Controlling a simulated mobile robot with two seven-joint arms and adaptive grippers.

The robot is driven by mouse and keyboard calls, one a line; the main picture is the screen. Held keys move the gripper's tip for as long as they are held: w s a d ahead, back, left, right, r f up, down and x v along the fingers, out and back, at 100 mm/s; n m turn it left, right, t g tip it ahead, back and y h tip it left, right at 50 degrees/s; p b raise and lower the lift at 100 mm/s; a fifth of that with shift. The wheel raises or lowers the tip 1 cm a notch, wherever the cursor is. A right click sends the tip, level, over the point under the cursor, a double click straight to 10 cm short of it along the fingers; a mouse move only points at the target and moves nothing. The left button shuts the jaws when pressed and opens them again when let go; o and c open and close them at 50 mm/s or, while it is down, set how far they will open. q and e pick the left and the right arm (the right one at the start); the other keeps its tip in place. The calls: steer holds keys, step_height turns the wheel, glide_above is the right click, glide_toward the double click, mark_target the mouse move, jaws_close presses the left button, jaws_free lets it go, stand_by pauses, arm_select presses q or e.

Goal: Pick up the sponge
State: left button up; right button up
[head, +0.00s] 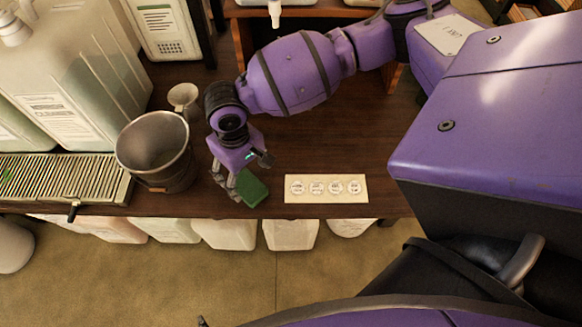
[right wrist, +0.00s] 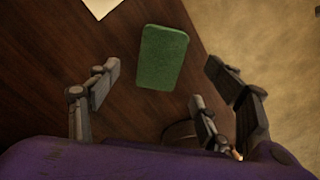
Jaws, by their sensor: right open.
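The green sponge (head: 252,188) lies on the dark wooden table near its front edge. In the right wrist view the sponge (right wrist: 163,58) lies flat ahead of the fingers, apart from them. My right gripper (head: 240,184) is just above and to the left of the sponge in the head view, pointing down, and partly covers it. In the right wrist view its fingers (right wrist: 160,90) are spread wide with nothing between them. My left gripper is not in view.
A metal bucket (head: 154,150) stands left of my right gripper, with a small metal cup (head: 184,98) behind it. A label card (head: 326,189) lies right of the sponge. A drip grate (head: 66,180) and large jugs (head: 75,70) are at the left.

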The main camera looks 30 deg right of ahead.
mark_target(248, 185)
steer(key=f, duration=0.6)
steer(key=shift+w+f, duration=0.2)
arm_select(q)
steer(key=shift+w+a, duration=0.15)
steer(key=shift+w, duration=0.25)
arm_select(e)
steer(key=shift+a, duration=0.1)
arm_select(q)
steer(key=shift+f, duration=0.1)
arm_select(e)
steer(key=shift+c, duration=0.3)
steer(key=c, duration=0.8)
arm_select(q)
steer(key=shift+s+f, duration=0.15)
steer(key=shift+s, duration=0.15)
